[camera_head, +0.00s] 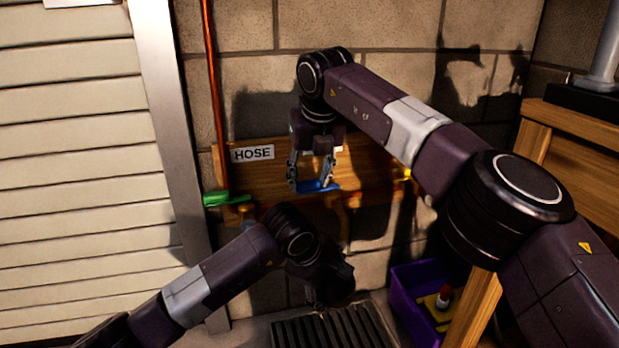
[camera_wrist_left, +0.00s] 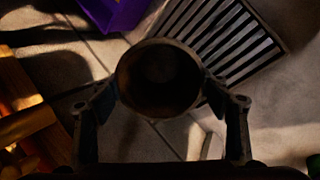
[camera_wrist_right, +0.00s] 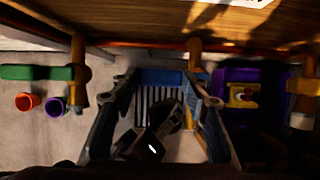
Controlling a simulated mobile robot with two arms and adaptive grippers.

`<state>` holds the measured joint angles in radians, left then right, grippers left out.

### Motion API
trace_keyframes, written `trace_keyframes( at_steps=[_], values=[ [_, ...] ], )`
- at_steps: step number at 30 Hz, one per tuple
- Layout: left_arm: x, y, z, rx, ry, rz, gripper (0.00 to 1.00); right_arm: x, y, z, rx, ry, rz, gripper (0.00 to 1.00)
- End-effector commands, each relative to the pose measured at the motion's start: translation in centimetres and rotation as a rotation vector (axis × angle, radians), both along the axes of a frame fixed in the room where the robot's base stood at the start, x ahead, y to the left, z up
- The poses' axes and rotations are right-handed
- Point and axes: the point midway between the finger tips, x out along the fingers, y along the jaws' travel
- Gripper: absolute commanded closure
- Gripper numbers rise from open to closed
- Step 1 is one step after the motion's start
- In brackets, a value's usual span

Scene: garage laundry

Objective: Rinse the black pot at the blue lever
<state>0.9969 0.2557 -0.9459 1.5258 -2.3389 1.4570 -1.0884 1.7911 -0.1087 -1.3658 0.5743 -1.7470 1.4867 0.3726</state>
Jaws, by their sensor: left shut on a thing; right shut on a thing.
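The blue lever (camera_head: 317,186) is on the wooden board on the wall, and it also shows in the right wrist view (camera_wrist_right: 160,77). My right gripper (camera_head: 312,180) is shut on the lever, its fingers on either side. The black pot (camera_wrist_left: 158,80) is round and dark, seen from above in the left wrist view. My left gripper (camera_head: 322,296) is shut on the pot and holds it above the floor, below the lever and near the drain grate. In the head view the pot is hard to tell from my dark gripper. I cannot see any running water.
A green lever (camera_head: 227,198) is left of the blue one, under the HOSE sign (camera_head: 252,153). A drain grate (camera_head: 285,332) is in the floor. A purple crate (camera_head: 415,285) stands at right beside a wooden bench. Two small cups, orange (camera_wrist_right: 27,101) and purple (camera_wrist_right: 54,106), are on the floor.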

Motion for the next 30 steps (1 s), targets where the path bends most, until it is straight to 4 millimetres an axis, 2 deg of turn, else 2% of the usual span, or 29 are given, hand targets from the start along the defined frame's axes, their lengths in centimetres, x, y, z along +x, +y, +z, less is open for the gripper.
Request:
trace_keyframes(
  at_steps=[1, 6, 11, 21, 30],
  values=[
    [0.0, 0.0, 0.0, 0.0, 0.0, 0.0, 0.52, 0.0, 0.0, 0.0, 0.0, 0.0, 0.0, 0.82],
    [0.0, 0.0, 0.0, 0.0, 0.0, 0.0, 0.52, 0.0, 0.0, 0.0, 0.0, 0.0, 0.0, 1.0],
    [0.0, 0.0, 0.0, 0.0, 0.0, 0.0, 0.52, -0.1, -0.2, 0.0, 0.001, 0.0, 0.032, 1.0],
    [0.0, 0.0, 0.0, 0.0, 0.0, 0.0, 0.52, -1.3, -1.0, 0.1, 0.003, 0.0, 0.285, 1.0],
    [0.0, 0.0, 0.0, 0.0, 0.0, 0.0, 0.52, -1.4, -1.0, 0.1, 0.001, -0.002, 0.3, 1.0]
  ],
)
